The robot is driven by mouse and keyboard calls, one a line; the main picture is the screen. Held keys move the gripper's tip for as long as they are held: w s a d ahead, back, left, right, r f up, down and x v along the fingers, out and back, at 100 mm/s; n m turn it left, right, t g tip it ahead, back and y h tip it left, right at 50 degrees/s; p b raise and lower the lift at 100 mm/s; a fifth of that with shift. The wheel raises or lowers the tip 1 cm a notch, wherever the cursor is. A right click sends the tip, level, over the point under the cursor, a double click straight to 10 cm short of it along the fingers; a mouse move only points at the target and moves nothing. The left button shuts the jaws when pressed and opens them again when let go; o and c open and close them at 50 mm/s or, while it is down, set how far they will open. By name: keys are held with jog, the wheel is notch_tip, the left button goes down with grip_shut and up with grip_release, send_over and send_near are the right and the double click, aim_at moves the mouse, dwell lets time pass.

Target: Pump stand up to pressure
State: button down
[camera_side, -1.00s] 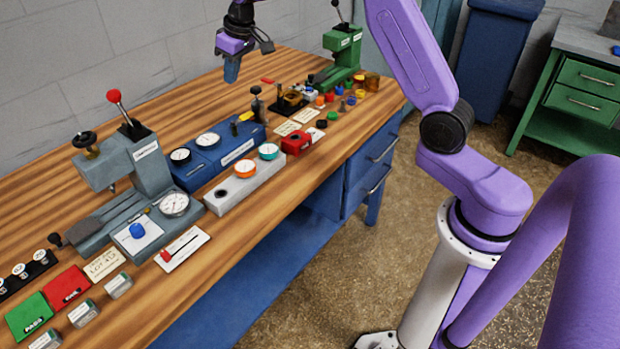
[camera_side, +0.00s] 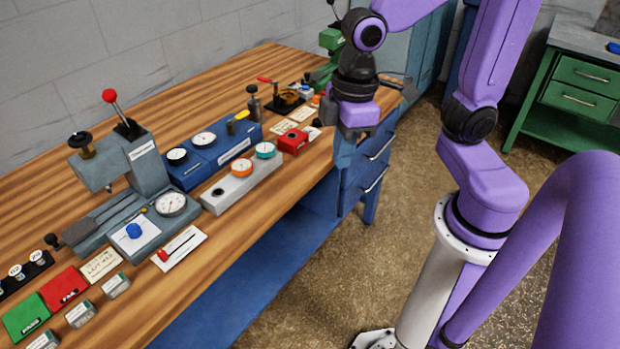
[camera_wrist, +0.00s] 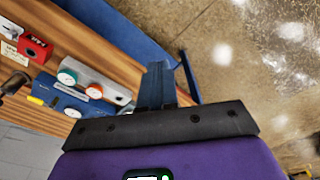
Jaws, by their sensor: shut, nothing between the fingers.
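A grey stand (camera_side: 150,170) at the left of the bench has a red-knobbed lever (camera_side: 109,97), a black hand knob (camera_side: 80,140), a round white gauge (camera_side: 171,204) and a blue knob (camera_side: 133,231) on a white plate. I cannot tell for certain which is the pump stand. My gripper (camera_side: 343,157) points down by the bench's front edge, right of these devices, touching none of them. In the wrist view, its blue fingers (camera_wrist: 157,84) are together and empty.
A grey block (camera_side: 243,184) with orange and teal gauges and a red box (camera_side: 292,141) lie between the blue box and my gripper. A red slider (camera_side: 163,255) on a white plate is near the front edge. PASS (camera_side: 25,317) and red (camera_side: 63,289) blocks are lower left. Floor lies beyond the edge.

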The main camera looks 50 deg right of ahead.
jog(key=s+d+f+n, duration=0.1)
jog(key=s+d+f, duration=0.1)
jog(key=s+d, duration=0.2)
jog(key=s, duration=0.3)
jog(key=shift+s+d+n, duration=0.15)
jog(key=shift+s+n, duration=0.25)
jog(key=shift+w, duration=0.1)
dwell(2.9)
